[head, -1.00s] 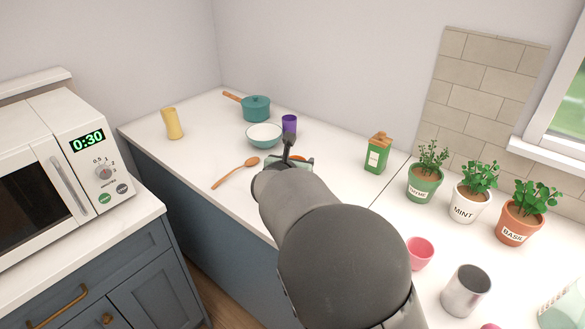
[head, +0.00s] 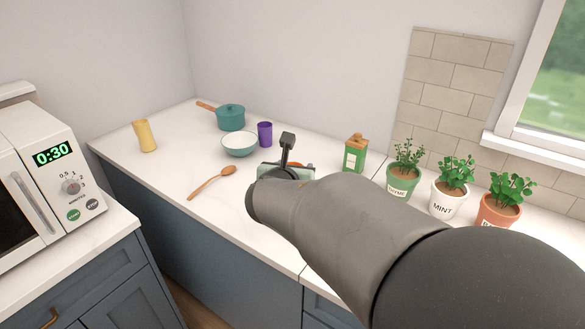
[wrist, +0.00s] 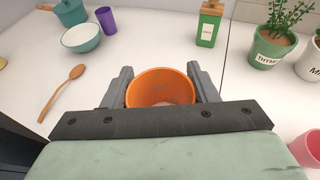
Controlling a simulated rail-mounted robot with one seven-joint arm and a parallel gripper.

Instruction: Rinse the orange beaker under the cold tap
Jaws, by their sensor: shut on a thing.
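The orange beaker (wrist: 160,88) is between the two fingers of my gripper (wrist: 162,90) in the wrist view, its open rim facing the camera. My gripper is shut on it. In the head view my gripper (head: 287,165) is over the counter, right of the wooden spoon, and my arm hides most of the beaker. I cannot tell how far the beaker is above the counter. No tap shows in any view.
A green carton (head: 355,154) and potted herbs (head: 403,172) stand right. A pink cup (wrist: 309,147) is at the wrist view's right edge.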

